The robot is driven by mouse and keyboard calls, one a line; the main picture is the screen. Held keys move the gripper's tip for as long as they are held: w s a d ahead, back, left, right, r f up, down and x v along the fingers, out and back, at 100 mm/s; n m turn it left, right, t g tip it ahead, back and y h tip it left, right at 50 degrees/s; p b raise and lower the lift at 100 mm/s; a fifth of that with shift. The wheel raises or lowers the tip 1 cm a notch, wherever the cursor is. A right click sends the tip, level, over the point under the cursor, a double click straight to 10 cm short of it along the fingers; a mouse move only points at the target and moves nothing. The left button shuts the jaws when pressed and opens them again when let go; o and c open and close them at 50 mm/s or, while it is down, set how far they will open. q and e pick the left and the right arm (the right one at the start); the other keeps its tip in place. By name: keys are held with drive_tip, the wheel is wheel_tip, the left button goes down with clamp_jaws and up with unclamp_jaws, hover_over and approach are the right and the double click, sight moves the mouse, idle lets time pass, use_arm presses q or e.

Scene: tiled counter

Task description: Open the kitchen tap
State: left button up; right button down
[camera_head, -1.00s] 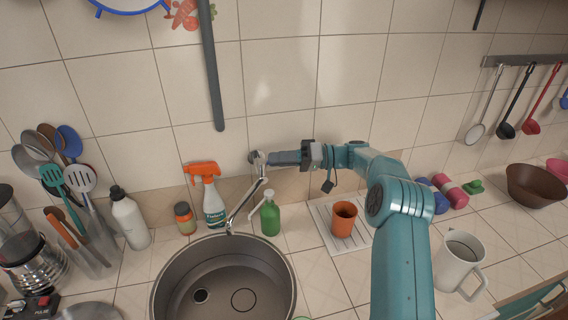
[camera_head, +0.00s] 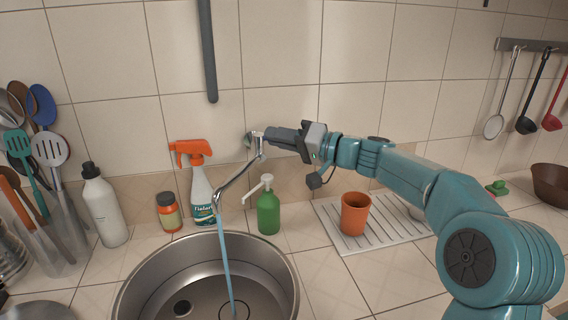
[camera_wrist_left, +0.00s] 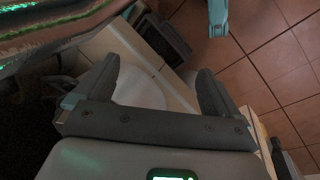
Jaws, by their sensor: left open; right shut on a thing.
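The chrome kitchen tap (camera_head: 240,180) is on the tiled wall in the head view, with its spout reaching down over the round metal sink (camera_head: 139,283). A stream of water (camera_head: 226,262) runs from the spout into the sink. My right gripper (camera_head: 266,137) is shut on the tap at its upper end by the wall; the fingers hide part of it. My left gripper (camera_wrist_left: 158,95) shows only in the left wrist view, open and empty, with its two dark fingers spread over the floor area.
An orange cup (camera_head: 354,213) stands on a white drying mat (camera_head: 393,238) below my right arm. Utensils and a white bottle (camera_head: 103,208) are at left.

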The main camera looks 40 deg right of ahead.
drive_tip(key=h+b, duration=0.1)
drive_tip(key=m+t+b, duration=0.1)
drive_tip(key=b, duration=0.1)
drive_tip(key=shift+s+a+f+h, duration=0.15)
drive_tip(key=shift+s+a+h, duration=0.05)
drive_tip(key=shift+a+h, duration=0.2)
use_arm(q)
wheel_tip(320, 180, down, 6)
drive_tip(key=shift+r+b, duration=0.1)
drive_tip(key=shift+b, duration=0.5)
use_arm(e)
drive_tip(key=shift+r+m+h, duration=0.3)
drive_tip(key=shift+m+h, duration=0.3)
drive_tip(key=shift+h, duration=0.1)
drive_tip(key=c, duration=1.4)
unclamp_jaws()
drive_tip(key=shift+o, duration=1.4)
drive_tip(key=shift+w, duration=0.15)
drive_tip(key=shift+s, duration=0.2)
